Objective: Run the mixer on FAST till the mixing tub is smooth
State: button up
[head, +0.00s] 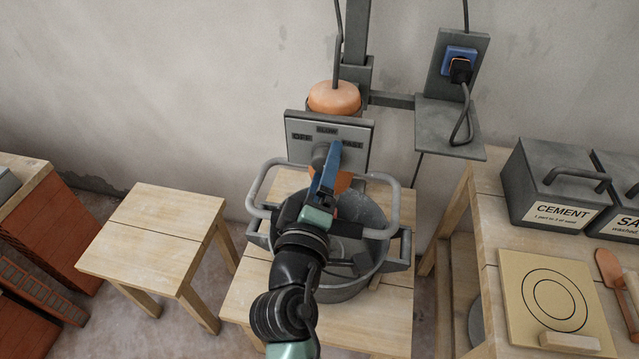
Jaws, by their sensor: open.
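The mixer (334,98) has an orange motor housing above a grey control panel (300,151) in the head view. The panel has labels at left, top and right; the right one appears to read FAST. My gripper (333,150) is at the panel, open, and covers the middle of it. A rounded grey part shows beside the gripper, and I cannot tell where any switch points or whether it is touched. The grey mixing tub (372,213) stands below, with my arm across it. Its contents are mostly hidden, so I cannot tell their texture.
A blue socket with a black plug (460,70) is on the wall at right. The tub stands on a wooden stool (250,297); another stool (160,225) is bare. A bench at right holds a cement box (548,190) and a board with circles (552,293).

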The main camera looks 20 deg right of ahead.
jog(key=b+v, duration=0.2)
jog(key=v, duration=1)
jog(key=shift+s+a, duration=0.15)
jog(key=shift+s, duration=0.05)
jog(key=w+a+r+m+t+y, duration=0.2)
jog(key=w+r+m+t, duration=0.1)
jog(key=r, duration=0.7)
jog(key=w+a+r+m+t+y, duration=0.1)
jog(key=w+a+r+m+t, duration=0.15)
jog(key=r, duration=0.85)
jog(key=s+a+r+t+y+p, duration=0.1)
jog(key=r+p, duration=0.4)
jog(key=r, duration=0.6)
jog(key=s+a+r+m+t+y+p, duration=0.1)
jog(key=r+p, duration=0.4)
jog(key=r, duration=0.7)
jog(key=s+a+r+t+y+p, duration=0.3)
jog(key=s+r+t+y+p, duration=0.1)
jog(key=r, duration=0.7)
jog(key=shift+s+r+t+y+p, duration=0.2)
jog(key=shift+s+t+y+p, duration=0.15)
jog(key=shift+t+y+p, duration=0.2)
jog(key=shift+m, duration=0.25)
